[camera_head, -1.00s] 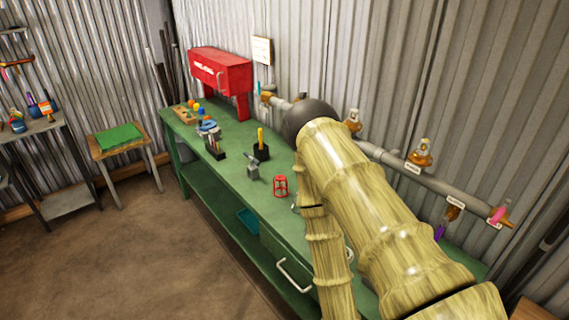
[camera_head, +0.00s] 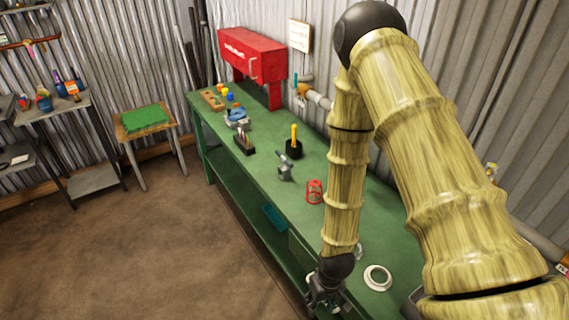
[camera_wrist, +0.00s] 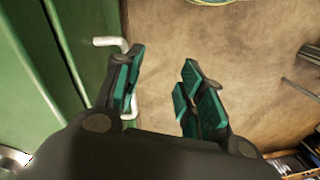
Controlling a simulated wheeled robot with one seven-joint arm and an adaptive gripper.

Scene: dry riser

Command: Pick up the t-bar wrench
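I cannot make out a t-bar wrench for certain in either view. My gripper (camera_head: 328,297) hangs at the front edge of the green workbench (camera_head: 262,178) in the head view, low in the picture. In the wrist view my gripper (camera_wrist: 158,88) has its two teal-padded fingers apart, with nothing between them. Behind the fingers are the brown floor and, to the left, the green bench front with a white handle (camera_wrist: 112,43). My arm hides part of the bench's near end.
On the bench stand a red box (camera_head: 252,58), a black holder with a yellow tool (camera_head: 294,145), a grey metal piece (camera_head: 285,167), a red cage-like cap (camera_head: 315,192) and a white ring (camera_head: 377,278). The floor between is clear.

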